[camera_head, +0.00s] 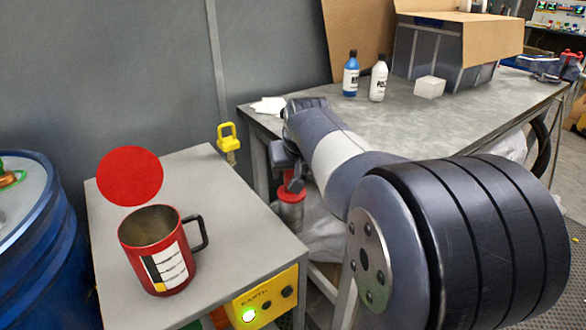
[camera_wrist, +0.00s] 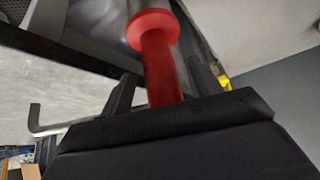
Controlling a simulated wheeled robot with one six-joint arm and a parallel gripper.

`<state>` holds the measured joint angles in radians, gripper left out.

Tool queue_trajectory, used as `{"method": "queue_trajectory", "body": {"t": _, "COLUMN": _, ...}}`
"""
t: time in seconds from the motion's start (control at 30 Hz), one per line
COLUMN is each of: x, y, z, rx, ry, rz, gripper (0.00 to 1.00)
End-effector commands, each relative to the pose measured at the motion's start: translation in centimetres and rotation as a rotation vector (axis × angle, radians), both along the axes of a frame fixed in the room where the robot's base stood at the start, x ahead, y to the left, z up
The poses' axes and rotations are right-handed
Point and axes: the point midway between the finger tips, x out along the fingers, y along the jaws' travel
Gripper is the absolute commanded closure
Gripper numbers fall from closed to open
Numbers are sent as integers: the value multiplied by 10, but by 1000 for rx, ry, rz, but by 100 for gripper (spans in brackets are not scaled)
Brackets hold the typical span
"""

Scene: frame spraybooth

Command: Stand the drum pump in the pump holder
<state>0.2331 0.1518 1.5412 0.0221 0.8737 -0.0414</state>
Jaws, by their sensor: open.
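A red cylinder with a wide round flange (camera_head: 291,213) stands in the gap between the small table and the workbench. It also shows in the wrist view (camera_wrist: 158,60), between the two jaws. I cannot tell whether it is the drum pump or part of the pump holder; its far end is unclear. My gripper (camera_head: 292,181) is open, at the flange end, with a finger on each side of the red cylinder in the wrist view (camera_wrist: 163,76). Contact cannot be made out. No other pump or holder is clearly recognisable.
The small grey table (camera_head: 224,225) bears a red mug (camera_head: 150,262) and a flat red disc (camera_head: 130,176). A yellow piece (camera_head: 228,138) is at its back corner. A blue drum (camera_head: 40,240) stands left. The workbench (camera_head: 440,115) carries two bottles and a box (camera_head: 445,55).

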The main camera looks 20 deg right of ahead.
Motion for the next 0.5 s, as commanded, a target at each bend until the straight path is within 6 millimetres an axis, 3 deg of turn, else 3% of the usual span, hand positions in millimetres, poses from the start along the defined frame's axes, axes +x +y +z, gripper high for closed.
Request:
{"method": "queue_trajectory", "body": {"t": 0.23, "x": -3, "y": 1, "z": 0, "rx": 3, "ry": 10, "rz": -1, "gripper": 40}}
{"method": "queue_trajectory", "body": {"t": 0.5, "x": -26, "y": 5, "z": 42, "rx": 0, "ry": 0, "rz": 0, "gripper": 40}}
